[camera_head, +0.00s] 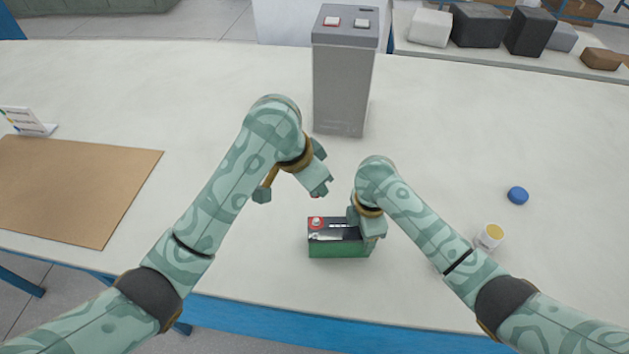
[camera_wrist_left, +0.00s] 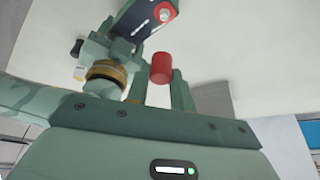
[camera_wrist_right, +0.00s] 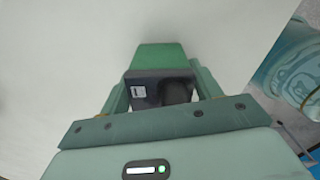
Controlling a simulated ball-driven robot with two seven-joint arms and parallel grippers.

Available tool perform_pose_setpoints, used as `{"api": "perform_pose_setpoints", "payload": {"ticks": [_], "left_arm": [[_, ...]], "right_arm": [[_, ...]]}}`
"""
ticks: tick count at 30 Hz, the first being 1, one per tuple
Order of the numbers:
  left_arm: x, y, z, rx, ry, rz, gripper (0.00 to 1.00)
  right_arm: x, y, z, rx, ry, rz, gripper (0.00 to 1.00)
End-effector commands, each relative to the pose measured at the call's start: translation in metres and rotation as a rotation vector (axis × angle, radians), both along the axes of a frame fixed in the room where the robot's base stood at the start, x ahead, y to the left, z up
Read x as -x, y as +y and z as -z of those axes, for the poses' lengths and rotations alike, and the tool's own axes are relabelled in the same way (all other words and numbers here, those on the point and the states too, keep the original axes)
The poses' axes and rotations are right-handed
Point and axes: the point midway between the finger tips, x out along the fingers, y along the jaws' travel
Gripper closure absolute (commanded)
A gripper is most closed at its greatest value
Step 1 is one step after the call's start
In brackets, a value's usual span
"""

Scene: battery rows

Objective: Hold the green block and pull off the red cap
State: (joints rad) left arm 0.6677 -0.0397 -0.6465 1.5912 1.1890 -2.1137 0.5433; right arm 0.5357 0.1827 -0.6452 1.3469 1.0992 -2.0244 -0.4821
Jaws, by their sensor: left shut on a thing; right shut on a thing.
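The green block (camera_head: 338,249), a battery with a dark top, stands upright on the table. A red ring with a pale post (camera_head: 316,222) shows bare at the left of its top. My right gripper (camera_head: 367,226) is shut on the block's right end; the right wrist view shows the block (camera_wrist_right: 161,55) and a black knob (camera_wrist_right: 178,90) between the fingers. My left gripper (camera_head: 322,187) is above and behind the block, apart from it. In the left wrist view it is shut on the red cap (camera_wrist_left: 160,68), clear of the block (camera_wrist_left: 128,22).
A grey box-shaped station (camera_head: 341,88) with red and white pads on top stands behind my arms. A brown mat (camera_head: 75,185) lies at the left. A blue ball-like object (camera_head: 517,195) and a white cup with yellow (camera_head: 490,236) are at the right.

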Motion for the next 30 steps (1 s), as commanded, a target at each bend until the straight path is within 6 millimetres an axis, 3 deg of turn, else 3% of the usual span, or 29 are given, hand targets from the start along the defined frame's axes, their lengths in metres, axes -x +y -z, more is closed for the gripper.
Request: {"api": "perform_pose_setpoints", "payload": {"ticks": [14, 30], "left_arm": [[0.000, 0.000, -0.008, 0.000, 0.000, 0.001, 1.00], [0.000, 0.000, -0.034, 0.000, -0.002, 0.001, 1.00]], "right_arm": [[0.000, -0.001, 0.000, 0.003, 0.001, -0.001, 1.00], [0.000, -0.001, 0.000, 0.003, 0.001, -0.001, 1.00]]}}
